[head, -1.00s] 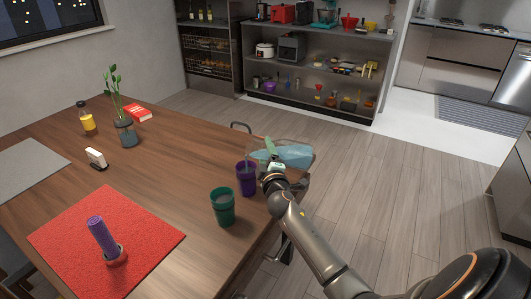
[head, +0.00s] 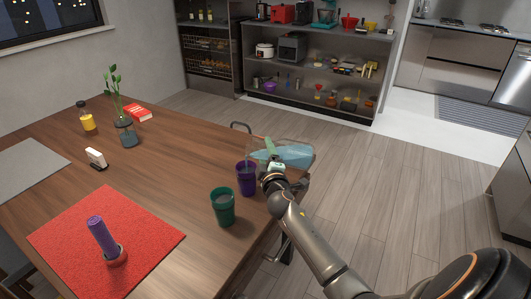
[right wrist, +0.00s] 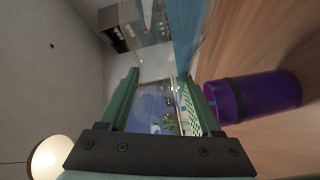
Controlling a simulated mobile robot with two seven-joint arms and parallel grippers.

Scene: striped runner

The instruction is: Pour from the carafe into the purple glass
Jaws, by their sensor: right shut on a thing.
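The clear carafe (head: 297,154) with blue liquid is tipped well over near the table's right edge. My right gripper (head: 272,158) is shut on it; the exact grip is hard to make out. In the right wrist view, the carafe's clear wall and blue liquid (right wrist: 185,35) show beyond the green fingers (right wrist: 160,100). The purple glass (head: 246,178) stands upright on the table, just left of the gripper; it also shows in the right wrist view (right wrist: 255,96). No stream of liquid is clear, and the glass's inside cannot be made out. My left gripper is out of view.
A green cup (head: 223,207) stands close in front of the purple glass. A red mat (head: 60,245) with a purple rolled item in a ring (head: 103,238) lies at front left.

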